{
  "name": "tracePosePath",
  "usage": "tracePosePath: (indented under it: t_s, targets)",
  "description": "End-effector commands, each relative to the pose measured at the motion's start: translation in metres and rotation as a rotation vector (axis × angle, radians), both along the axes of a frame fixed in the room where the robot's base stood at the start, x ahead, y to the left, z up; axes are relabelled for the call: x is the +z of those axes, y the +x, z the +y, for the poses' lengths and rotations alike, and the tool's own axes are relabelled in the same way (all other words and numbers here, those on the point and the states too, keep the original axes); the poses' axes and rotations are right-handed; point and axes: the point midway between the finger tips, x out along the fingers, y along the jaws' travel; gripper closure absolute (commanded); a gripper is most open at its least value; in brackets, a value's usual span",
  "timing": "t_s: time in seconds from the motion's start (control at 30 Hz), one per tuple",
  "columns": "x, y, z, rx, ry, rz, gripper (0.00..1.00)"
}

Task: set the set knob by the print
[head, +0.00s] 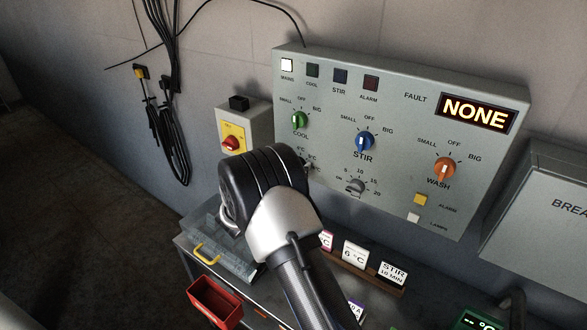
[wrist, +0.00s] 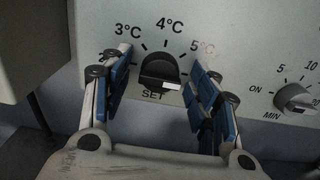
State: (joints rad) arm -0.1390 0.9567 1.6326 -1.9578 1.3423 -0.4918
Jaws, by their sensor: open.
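The set knob (wrist: 158,70) is a black knob on the grey panel in the wrist view, with "SET" printed below it. Its white mark shows at the lower right edge. The print around it reads 3°C at upper left, 4°C above and 5°C at upper right. My gripper (wrist: 161,78) is open, with one blue-padded finger on each side of the knob and visible gaps between. In the head view my arm hides the knob. A card reading 6 °C (head: 354,254) stands on the ledge below the panel.
The timer knob (wrist: 295,99) is right of my fingers. Cool (head: 299,120), stir (head: 365,141) and wash (head: 445,169) knobs are above. A STIR 10 MIN card (head: 392,273) and a red bin (head: 215,302) are below. The fault display (head: 474,112) reads NONE.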

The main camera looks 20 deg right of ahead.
Motion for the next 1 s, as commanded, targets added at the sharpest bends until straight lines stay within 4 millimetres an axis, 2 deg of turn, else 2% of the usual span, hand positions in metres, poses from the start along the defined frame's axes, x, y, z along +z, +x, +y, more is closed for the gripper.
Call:
tracePosePath:
  t_s: [0.17, 0.63, 0.8, 1.0]
  targets:
    - [0.0, -0.005, 0.009, 0.002, -0.001, 0.001, 0.45]
    - [0.0, -0.056, 0.086, 0.003, 0.0, 0.0, 0.45]
    - [0.0, -0.065, 0.098, 0.001, 0.001, -0.001, 0.45]
    - [0.0, -0.067, 0.1, 0.0, 0.0, 0.0, 0.45]
